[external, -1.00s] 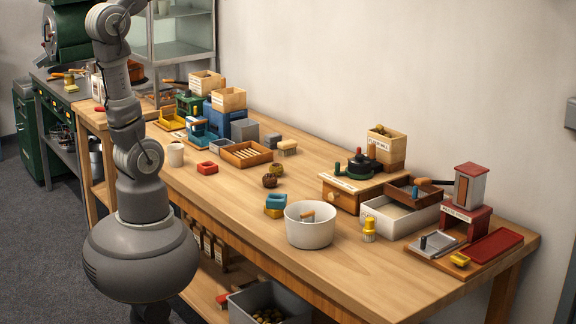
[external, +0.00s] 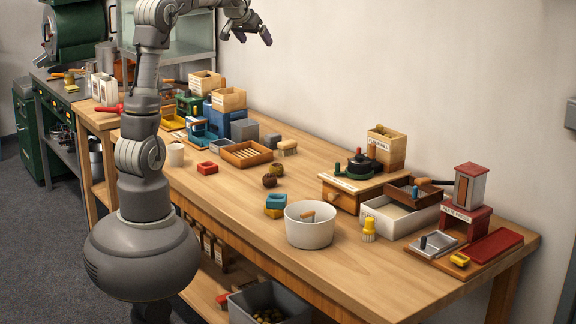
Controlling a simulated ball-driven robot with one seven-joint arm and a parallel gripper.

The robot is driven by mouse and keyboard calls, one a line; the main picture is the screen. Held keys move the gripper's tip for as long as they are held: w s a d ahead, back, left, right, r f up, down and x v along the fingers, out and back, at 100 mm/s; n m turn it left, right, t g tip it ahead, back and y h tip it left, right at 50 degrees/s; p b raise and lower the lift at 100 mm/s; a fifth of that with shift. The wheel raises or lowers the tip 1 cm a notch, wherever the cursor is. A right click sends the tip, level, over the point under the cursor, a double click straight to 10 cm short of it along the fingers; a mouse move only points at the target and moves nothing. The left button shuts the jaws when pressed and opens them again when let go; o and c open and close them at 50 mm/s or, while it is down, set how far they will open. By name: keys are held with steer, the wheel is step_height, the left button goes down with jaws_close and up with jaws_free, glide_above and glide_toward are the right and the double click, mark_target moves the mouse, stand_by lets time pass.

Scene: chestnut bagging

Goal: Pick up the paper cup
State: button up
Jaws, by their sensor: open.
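A small cream cup (external: 176,155), which looks like the paper cup, stands upright near the front edge of the wooden workbench (external: 350,272), just right of my arm. My gripper (external: 254,40) is open and empty, high above the back of the bench. It is well above and to the right of the cup, not touching anything. No part of the cup's visible side is covered by my arm.
A red block (external: 207,168) lies right of the cup, with a slatted wooden tray (external: 246,154) behind it. Blue and green devices and wooden boxes (external: 228,99) crowd the back left. A white pot (external: 309,232) stands farther right. The front right bench top is clear.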

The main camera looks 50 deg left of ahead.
steer(key=s+a+f+n+g, duration=0.2)
steer(key=a+f+g, duration=0.1)
steer(key=a+f, duration=0.65)
steer(key=n+g+h+p, duration=0.1)
steer(key=n+g+h, duration=0.2)
steer(key=n+g, duration=0.15)
glide_above(176, 153)
steer(key=w+a, duration=0.1)
steer(key=a, duration=0.2)
step_height(176, 153, down, 25)
steer(key=shift+m, duration=0.45)
step_height(176, 153, down, 8)
steer(key=b, duration=0.3)
steer(key=shift+w+d+r, duration=0.1)
steer(key=shift+w, duration=0.05)
steer(key=shift+r, duration=0.1)
steer(key=shift+c, duration=0.6)
steer(key=c, duration=0.9)
